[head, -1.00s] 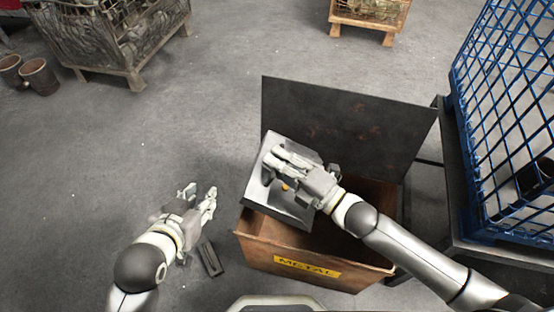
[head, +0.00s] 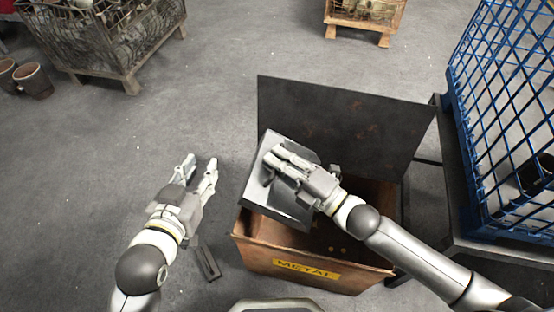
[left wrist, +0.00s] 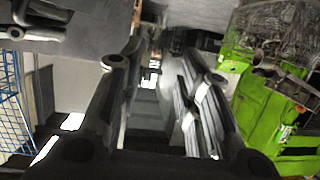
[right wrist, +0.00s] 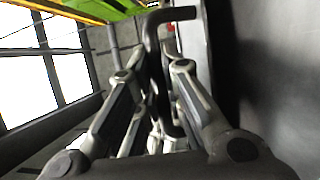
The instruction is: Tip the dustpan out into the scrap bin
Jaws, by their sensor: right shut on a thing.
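The grey metal dustpan (head: 286,207) is tilted over the left side of the scrap bin (head: 262,250), a rusty box with a yellow METAL label. My right gripper (head: 273,157) is shut on the dustpan's dark handle, which shows between the fingers in the right wrist view (right wrist: 153,45). The bare part of the pan that I can see looks empty; my gripper hides some of it. A few small orange bits (head: 337,249) show inside the bin. My left gripper (head: 199,165) is open and empty, left of the bin above the floor.
The bin's dark lid (head: 345,125) stands open behind it. A blue mesh cage (head: 500,130) on a dark stand is close on the right. A dark narrow object (head: 208,262) lies by my left forearm.

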